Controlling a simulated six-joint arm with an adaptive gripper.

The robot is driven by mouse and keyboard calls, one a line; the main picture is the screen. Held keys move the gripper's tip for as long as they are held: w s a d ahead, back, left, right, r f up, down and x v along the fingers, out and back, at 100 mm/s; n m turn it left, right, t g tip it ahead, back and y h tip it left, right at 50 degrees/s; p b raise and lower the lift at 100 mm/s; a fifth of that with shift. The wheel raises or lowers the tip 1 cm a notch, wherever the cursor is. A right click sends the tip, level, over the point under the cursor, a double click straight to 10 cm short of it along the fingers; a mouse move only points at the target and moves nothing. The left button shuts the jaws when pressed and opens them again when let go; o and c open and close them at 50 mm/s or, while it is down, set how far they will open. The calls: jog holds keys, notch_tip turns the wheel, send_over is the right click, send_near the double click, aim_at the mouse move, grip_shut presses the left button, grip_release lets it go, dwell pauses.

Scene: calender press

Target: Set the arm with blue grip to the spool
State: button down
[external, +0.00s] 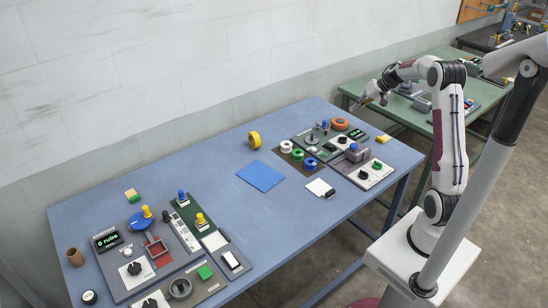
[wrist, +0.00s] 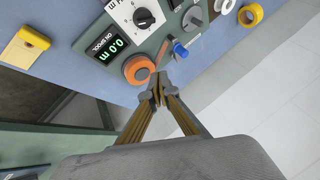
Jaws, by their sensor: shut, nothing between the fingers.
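The blue grip (external: 325,124) stands on the grey-green panel at the far right of the table. It also shows in the wrist view (wrist: 180,50), just right of the orange spool (wrist: 138,70). The orange spool also shows in the external view (external: 340,124). The arm under the blue grip is small here, and I cannot tell its exact angle. My gripper (wrist: 157,88) is shut and empty. In the wrist view its fingertips appear just below the spool and blue grip. In the external view my gripper (external: 364,100) is raised beyond the table's far right edge.
A display (wrist: 106,48) reading 0.0 m and a black knob (wrist: 144,18) sit by the spool. A yellow roll (external: 254,139), several coloured rolls and a blue sheet (external: 261,176) lie left of this station. Another control station (external: 150,250) with a second blue knob stands at the table's left.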

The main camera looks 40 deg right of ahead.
jog(key=shift+f, duration=0.1)
dwell(0.3)
jog(key=x, duration=1)
jog(key=shift+w+a, duration=0.35)
jog(key=shift+a, duration=0.25)
jog(key=shift+w+a, duration=0.25)
jog(key=shift+a, duration=0.2)
jog(key=shift+w+a, duration=0.45)
jog(key=shift+a, duration=0.3)
jog(key=shift+s+a+m+h, duration=0.1)
jog(key=shift+a+m+h, duration=0.35)
jog(key=shift+m, duration=0.15)
jog(key=shift+a, duration=1.75)
jog(key=shift+a, duration=0.1)
